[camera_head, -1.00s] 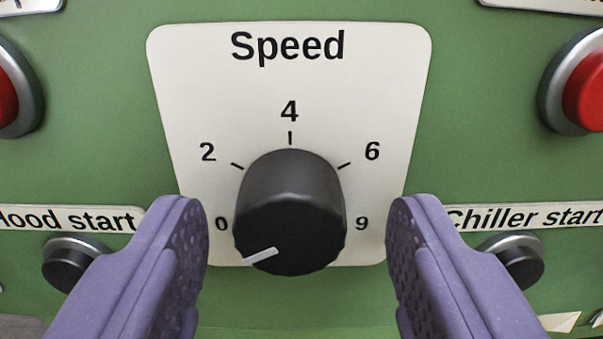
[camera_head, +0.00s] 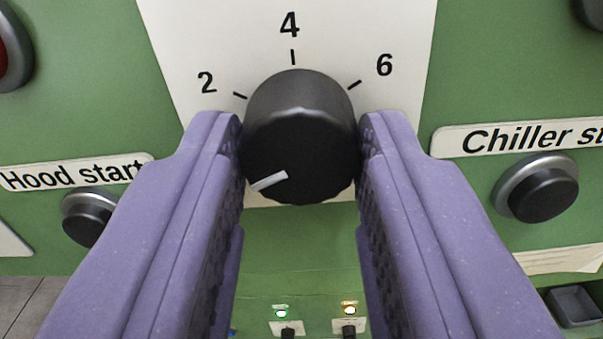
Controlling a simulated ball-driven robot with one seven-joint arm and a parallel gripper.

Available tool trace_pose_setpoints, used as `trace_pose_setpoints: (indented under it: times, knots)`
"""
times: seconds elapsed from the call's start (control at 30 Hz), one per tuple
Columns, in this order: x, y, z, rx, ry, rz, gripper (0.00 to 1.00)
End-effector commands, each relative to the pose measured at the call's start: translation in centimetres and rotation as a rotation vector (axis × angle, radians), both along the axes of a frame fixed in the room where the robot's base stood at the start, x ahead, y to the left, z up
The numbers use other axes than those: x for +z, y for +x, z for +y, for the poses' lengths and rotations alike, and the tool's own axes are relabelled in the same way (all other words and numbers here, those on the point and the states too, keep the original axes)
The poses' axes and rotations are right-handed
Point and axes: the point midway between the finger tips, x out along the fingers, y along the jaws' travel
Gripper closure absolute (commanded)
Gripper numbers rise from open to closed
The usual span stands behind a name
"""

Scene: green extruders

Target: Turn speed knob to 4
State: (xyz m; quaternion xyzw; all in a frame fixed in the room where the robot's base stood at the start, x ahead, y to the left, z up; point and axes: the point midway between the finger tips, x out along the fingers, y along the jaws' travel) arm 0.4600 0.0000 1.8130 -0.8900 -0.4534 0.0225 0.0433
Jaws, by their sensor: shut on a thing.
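The black speed knob (camera_head: 305,125) is on a cream dial plate (camera_head: 190,40) in the upper middle of the view. Its white pointer line (camera_head: 269,181) points to the lower left, toward the 0 end of the scale. The marks 2, 4 and 6 show around the knob, with 4 (camera_head: 289,25) straight above it. The 0 and 9 marks are hidden behind the fingers. My gripper (camera_head: 301,140) has its purple fingers on the left and right sides of the knob, shut on it.
A black Hood start button (camera_head: 89,215) is at the left and a black Chiller start button (camera_head: 541,190) at the right. A red button edge (camera_head: 12,52) shows at upper left.

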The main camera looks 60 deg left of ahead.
Motion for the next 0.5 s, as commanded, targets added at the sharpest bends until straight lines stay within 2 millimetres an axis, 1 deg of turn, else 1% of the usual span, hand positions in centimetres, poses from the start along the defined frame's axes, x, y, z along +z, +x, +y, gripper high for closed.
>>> trace_pose_setpoints:
  times: [0.17,0.5]
  knots:
    - [-0.07,-0.01,0.06,0.001,0.075,0.101,0.96]
    - [0.08,-0.05,0.07,0.000,0.264,0.360,0.96]
